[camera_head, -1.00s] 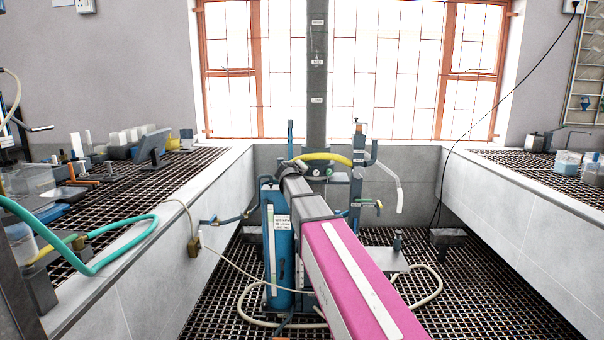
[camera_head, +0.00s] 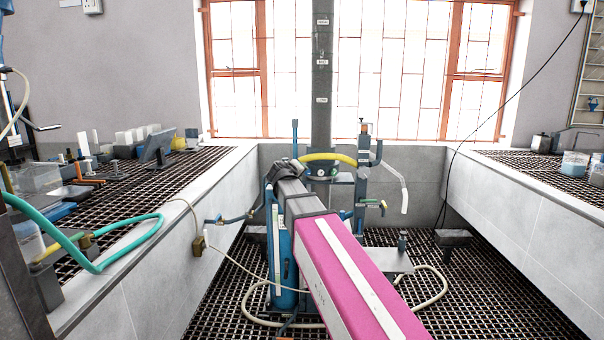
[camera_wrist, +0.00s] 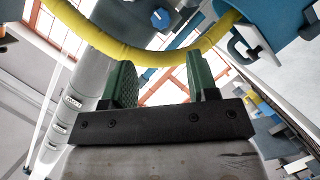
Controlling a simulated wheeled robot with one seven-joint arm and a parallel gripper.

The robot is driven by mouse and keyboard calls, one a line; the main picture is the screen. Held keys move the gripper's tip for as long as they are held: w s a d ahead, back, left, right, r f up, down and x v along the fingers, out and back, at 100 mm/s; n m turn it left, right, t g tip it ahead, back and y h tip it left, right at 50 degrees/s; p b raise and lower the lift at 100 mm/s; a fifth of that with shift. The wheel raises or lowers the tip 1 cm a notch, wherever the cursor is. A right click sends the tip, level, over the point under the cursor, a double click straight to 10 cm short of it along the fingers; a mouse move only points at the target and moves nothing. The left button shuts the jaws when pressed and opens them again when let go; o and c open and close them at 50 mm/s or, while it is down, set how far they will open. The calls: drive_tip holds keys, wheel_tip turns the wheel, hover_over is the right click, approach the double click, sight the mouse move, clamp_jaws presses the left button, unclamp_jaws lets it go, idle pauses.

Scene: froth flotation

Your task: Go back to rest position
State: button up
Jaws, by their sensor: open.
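My gripper (camera_wrist: 160,78) shows in the wrist view as two green fingers standing well apart on a dark bar. It is open, and nothing shows held between the fingers. A yellow hose (camera_wrist: 130,54) curves across the view just beyond the fingertips; I cannot tell the exact gap. In the head view my pink arm reaches forward to the flotation apparatus, a dark column (camera_head: 320,80) with the yellow hose (camera_head: 330,158) at its middle. The fingers are too small to make out there. A blue cylinder (camera_head: 285,255) stands beside my arm, partly hidden by it.
Grated benches with pale tiled sides flank the space, left (camera_head: 150,265) and right (camera_head: 520,215). A green hose (camera_head: 120,262) loops over the left bench edge. A valve post (camera_head: 362,190) stands right of the column. A pale hose (camera_head: 435,295) lies on the grated floor.

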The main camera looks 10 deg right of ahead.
drive_tip(key=shift+s+a, duration=0.15)
drive_tip(key=shift+s, duration=0.1)
drive_tip(key=s+d+f+m+g+y, duration=0.15)
drive_tip(key=s+f, duration=0.25)
drive_tip(key=f, duration=0.5)
drive_tip(key=s+d+f+g, duration=0.3)
drive_tip(key=s+f, duration=0.1)
drive_tip(key=f, duration=0.4)
drive_tip(key=s+d+f+m+g+y, duration=0.1)
drive_tip(key=s+d+f+g, duration=0.15)
drive_tip(key=s+f, duration=0.45)
drive_tip(key=s+a+f+m+g+y, duration=0.1)
drive_tip(key=s+f+g+y, duration=0.4)
drive_tip(key=s+f, duration=0.9)
wheel_tip(320, 180, down, 3)
drive_tip(key=shift+s+a+m+g, duration=0.3)
drive_tip(key=shift+a+m+g, duration=0.1)
drive_tip(key=shift+m+g, duration=0.2)
drive_tip(key=shift+r, duration=0.1)
